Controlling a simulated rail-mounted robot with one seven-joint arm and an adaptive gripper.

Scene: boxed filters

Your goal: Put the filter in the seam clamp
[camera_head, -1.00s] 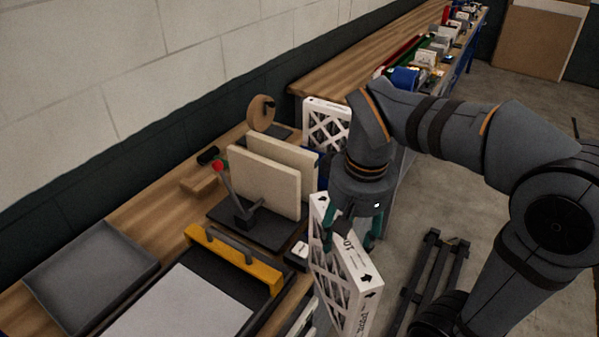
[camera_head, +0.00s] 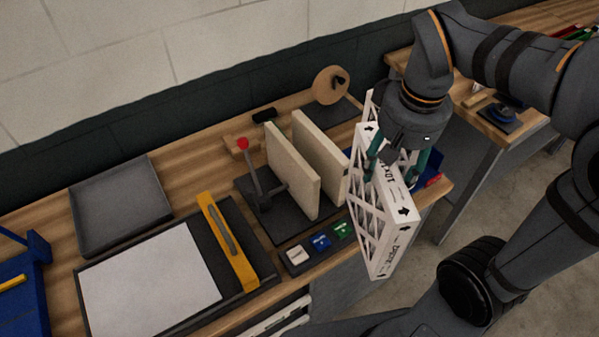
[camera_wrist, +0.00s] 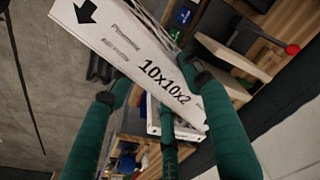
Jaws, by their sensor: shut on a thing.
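The filter (camera_head: 390,205) is a white-framed box with a lattice face and black arrows, also showing in the wrist view (camera_wrist: 125,50) with "10x10x2" on its edge. My gripper (camera_head: 398,168) is shut on its upper edge, and its green fingers also show in the wrist view (camera_wrist: 160,80). The filter hangs tilted by the bench's front edge, right of the seam clamp and apart from it. The seam clamp (camera_head: 278,212) has two upright cream plates with a gap between them, a dark base and a red-knobbed lever (camera_head: 243,144). The gap's far end is partly hidden.
Another white filter (camera_head: 371,104) stands behind my gripper, partly hidden. In front of the clamp is a button box (camera_head: 296,255) with white, blue and green buttons. Left are a board with a yellow bar (camera_head: 228,240) and an empty grey tray (camera_head: 120,205). A tape roll (camera_head: 331,85) stands behind.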

